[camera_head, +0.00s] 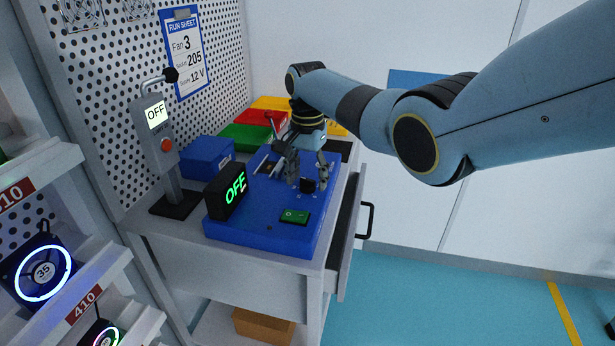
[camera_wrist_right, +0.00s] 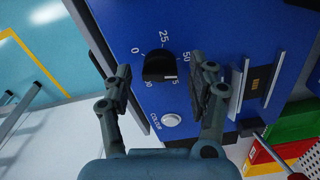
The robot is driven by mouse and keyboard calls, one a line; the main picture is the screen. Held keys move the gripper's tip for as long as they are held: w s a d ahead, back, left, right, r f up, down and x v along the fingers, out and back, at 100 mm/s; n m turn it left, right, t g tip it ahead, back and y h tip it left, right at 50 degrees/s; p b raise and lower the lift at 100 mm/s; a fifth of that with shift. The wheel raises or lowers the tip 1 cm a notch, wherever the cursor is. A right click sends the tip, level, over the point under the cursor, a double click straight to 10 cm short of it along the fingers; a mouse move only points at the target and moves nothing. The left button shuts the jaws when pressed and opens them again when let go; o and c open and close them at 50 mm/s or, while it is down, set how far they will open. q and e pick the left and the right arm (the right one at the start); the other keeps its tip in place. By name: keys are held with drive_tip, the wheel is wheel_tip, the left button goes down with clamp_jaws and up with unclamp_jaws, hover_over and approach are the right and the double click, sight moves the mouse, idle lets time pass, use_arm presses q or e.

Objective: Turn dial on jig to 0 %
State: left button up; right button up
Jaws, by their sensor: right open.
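The blue jig (camera_head: 262,232) sits on a white bench in the head view, and its blue panel (camera_wrist_right: 120,22) fills the middle of the right wrist view. The black dial (camera_wrist_right: 160,66) is ringed by marks including 0, 25, 50 and 75. I cannot tell clearly which mark it points to. The dial also shows in the head view (camera_head: 307,186). My right gripper (camera_head: 307,177) is open above the jig, pointing down. In the wrist view its fingers (camera_wrist_right: 165,78) stand on either side of the dial, apparently apart from it. My left gripper is out of view.
The jig carries a black display (camera_head: 227,191) reading OFF, a green switch (camera_head: 295,216), a white colour knob (camera_wrist_right: 171,120) and a metal slot (camera_wrist_right: 250,82). A grey tester (camera_head: 160,135) with a red button stands left. Coloured bins (camera_head: 245,137) are behind. An open drawer (camera_head: 350,235) juts out right.

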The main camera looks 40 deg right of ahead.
drive_tip(key=c, duration=1.1)
drive_tip(key=shift+c, duration=0.2)
